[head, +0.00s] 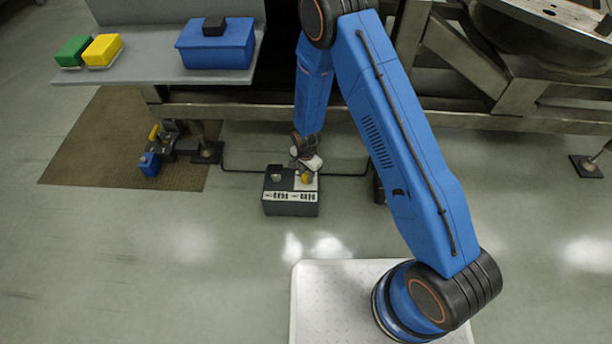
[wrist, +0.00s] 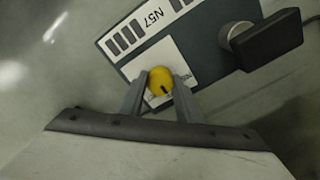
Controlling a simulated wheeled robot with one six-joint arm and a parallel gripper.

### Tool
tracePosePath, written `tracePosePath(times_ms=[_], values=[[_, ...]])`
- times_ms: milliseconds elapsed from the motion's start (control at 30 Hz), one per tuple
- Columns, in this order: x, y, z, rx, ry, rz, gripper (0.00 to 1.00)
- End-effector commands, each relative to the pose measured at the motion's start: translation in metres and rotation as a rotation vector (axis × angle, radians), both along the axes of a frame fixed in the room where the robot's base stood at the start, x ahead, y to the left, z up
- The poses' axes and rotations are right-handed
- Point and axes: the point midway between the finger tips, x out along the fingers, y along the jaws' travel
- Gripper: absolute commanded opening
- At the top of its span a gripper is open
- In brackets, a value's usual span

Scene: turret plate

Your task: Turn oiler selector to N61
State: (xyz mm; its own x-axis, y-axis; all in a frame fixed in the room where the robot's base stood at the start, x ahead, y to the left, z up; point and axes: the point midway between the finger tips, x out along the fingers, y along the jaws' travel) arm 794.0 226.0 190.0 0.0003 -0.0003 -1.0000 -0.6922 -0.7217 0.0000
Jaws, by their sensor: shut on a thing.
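The oiler box (head: 290,209) is a dark grey block standing on the floor, with a white label plate on its top. In the wrist view the oiler box (wrist: 190,22) carries a label that appears to read N57, seen upside down, beside rows of dark bars. A round yellow selector knob (wrist: 159,80) with a short black mark sits over the white plate. My gripper (wrist: 160,86) has its two fingers closed on either side of the knob. In the head view my gripper (head: 305,166) reaches down onto the box's right side, partly hiding the yellow knob (head: 305,178).
A black handle (wrist: 265,39) on a round post rises from the box near the knob. A dark cable or pipe (head: 240,171) runs along the floor behind the box. A metal frame (head: 480,75) stands behind. A shelf (head: 150,65) holds green, yellow and blue boxes.

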Motion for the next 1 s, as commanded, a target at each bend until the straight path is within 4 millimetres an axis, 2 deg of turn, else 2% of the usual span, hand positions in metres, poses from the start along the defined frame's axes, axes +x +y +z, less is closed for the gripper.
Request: tracePosePath(times_ms=[267,1000], values=[[-0.0004,0.0003,0.0002,0.001,0.001,0.187,0.08],[-0.0008,0.0003,0.0002,0.000,0.002,0.836,0.08]])
